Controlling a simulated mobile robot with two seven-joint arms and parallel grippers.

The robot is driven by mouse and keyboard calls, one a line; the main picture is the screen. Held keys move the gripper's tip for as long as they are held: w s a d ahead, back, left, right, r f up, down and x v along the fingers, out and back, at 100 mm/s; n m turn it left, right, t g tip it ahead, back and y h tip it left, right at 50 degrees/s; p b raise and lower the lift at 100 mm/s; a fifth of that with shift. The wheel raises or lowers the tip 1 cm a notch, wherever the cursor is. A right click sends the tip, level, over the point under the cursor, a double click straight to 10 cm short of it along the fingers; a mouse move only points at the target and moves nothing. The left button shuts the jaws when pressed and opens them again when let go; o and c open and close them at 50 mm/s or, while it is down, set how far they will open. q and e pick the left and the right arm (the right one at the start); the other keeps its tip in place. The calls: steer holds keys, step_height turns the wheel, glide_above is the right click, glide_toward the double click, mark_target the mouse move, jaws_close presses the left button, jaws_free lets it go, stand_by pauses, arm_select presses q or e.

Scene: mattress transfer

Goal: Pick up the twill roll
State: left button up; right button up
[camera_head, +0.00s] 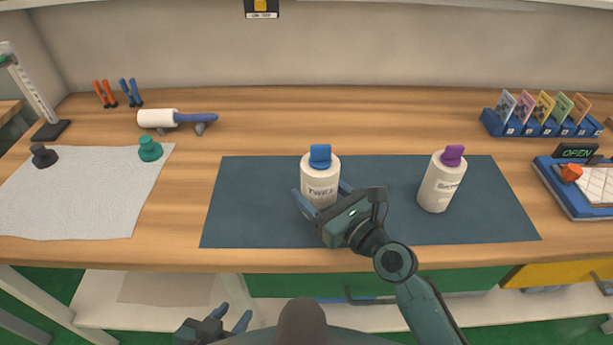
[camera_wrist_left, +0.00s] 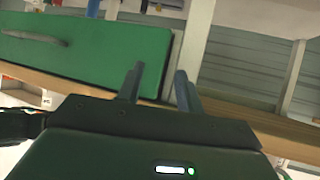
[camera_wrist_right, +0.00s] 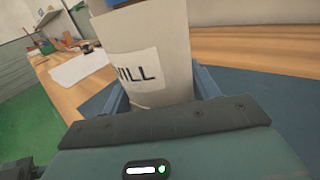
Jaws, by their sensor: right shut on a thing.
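The twill roll (camera_head: 320,177) is a cream roll with a blue top, standing upright on the dark blue mat (camera_head: 260,200). Its label reads TWILL in the right wrist view (camera_wrist_right: 150,45). My right gripper (camera_head: 322,199) has its fingers on both sides of the roll's lower part and is shut on it. The roll's base is partly hidden by the gripper. My left gripper (camera_head: 232,317) is low in front of the bench, empty, with its fingers apart; they also show in the left wrist view (camera_wrist_left: 158,82).
A second cream roll with a purple top (camera_head: 440,187) stands on the mat to the right. A white lint roller (camera_head: 160,118), a pale cloth (camera_head: 80,200) with two knobs, a blue card rack (camera_head: 545,128) and a blue tray (camera_head: 560,195) surround it. The mat's left part is clear.

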mark_target(331, 202)
steer(key=b+v, duration=0.2)
steer(key=v, duration=1)
steer(key=shift+s+d, duration=0.2)
steer(key=shift+s, duration=0.05)
steer(key=shift+s+d+r, duration=0.1)
steer(key=shift+s+d, duration=0.15)
steer(key=shift+s, duration=0.05)
arm_select(q)
steer(key=shift+w+d, duration=0.1)
steer(key=shift+d, duration=0.4)
steer(key=shift+a, duration=0.15)
steer(key=shift+r, duration=0.1)
arm_select(e)
steer(key=shift+w, duration=0.1)
